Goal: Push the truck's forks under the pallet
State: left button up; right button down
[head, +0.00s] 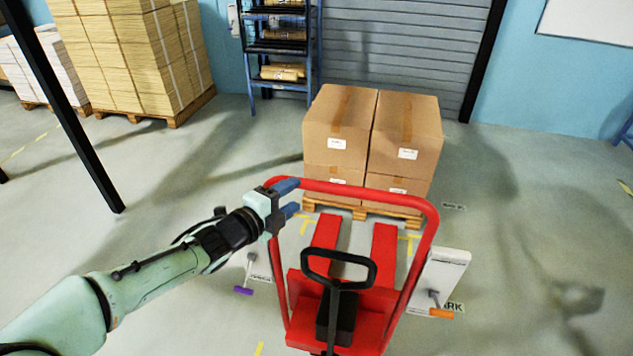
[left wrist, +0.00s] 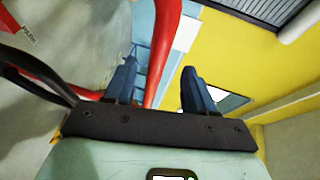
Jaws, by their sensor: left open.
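The red pallet truck (head: 345,303) stands in front of me with its two red forks (head: 326,231) pointing away toward the pallet. The wooden pallet (head: 372,212) carries stacked brown cartons (head: 372,130). The fork tips show right at the pallet's near edge; I cannot tell if there is a small gap. My left gripper (head: 290,197) is open at the upper left corner of the truck's red push frame (head: 350,189). In the left wrist view the frame's red tube (left wrist: 163,60) runs between the open fingers (left wrist: 160,88). My right gripper is not in view.
A black loop handle (head: 339,257) rises in the truck's middle. White side plates with a purple grip (head: 243,291) and an orange grip (head: 441,313) flank it. A blue rack (head: 281,45) and grey shutter (head: 400,45) stand behind.

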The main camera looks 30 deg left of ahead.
aim_at(314, 182)
pick_arm(q)
jog(key=p+x, duration=0.1)
jog(key=x, duration=0.8)
jog(key=shift+w, duration=0.1)
grip_shut()
